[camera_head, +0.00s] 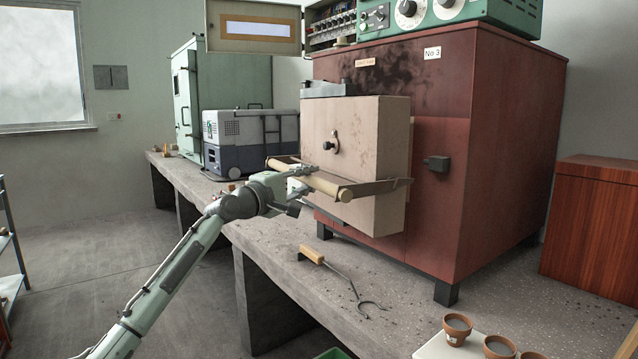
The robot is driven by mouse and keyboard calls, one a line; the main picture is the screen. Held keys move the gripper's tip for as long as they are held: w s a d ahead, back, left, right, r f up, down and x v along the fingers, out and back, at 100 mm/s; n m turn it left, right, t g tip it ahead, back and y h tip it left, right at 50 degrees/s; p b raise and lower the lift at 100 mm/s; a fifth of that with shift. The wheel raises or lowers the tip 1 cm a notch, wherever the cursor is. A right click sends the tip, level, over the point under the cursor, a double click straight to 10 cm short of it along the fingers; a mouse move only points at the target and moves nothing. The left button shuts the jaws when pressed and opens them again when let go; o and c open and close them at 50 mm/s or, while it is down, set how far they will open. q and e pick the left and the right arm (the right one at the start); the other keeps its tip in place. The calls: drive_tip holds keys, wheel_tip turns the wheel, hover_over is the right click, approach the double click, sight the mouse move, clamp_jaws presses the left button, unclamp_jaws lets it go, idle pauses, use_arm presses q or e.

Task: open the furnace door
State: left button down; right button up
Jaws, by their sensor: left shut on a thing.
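The red-brown furnace (490,150) stands on the concrete bench. Its thick pale door block (360,125) sits at its front, with a peephole cover on its face. A thin pale strip shows at the door's right edge. A wooden bar handle (328,187) crosses the lower front of the door on metal brackets. My left gripper (301,181) comes in from the left and is shut on the bar handle, left of its middle. The fingertips are small and partly hidden against the bar. My right gripper is not in view.
A fork-ended tool with a wooden grip (312,255) lies on the bench (290,275) below the door. Small clay pots (457,329) stand at the front right. A grey box unit (265,135) and a green cabinet (185,100) stand at the left.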

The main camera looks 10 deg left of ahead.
use_arm(q)
drive_tip(key=a+b, duration=0.2)
drive_tip(key=a, duration=0.8)
drive_tip(key=shift+r, duration=0.2)
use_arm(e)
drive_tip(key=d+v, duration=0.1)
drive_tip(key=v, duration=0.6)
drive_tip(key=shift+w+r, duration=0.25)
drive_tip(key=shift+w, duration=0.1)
use_arm(q)
drive_tip(key=shift+a, duration=0.1)
drive_tip(key=c, duration=1.3)
unclamp_jaws()
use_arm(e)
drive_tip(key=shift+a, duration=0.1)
use_arm(q)
drive_tip(key=v, duration=1.2)
drive_tip(key=shift+f, duration=0.2)
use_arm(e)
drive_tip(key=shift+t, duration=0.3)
use_arm(q)
drive_tip(key=shift+c, duration=0.5)
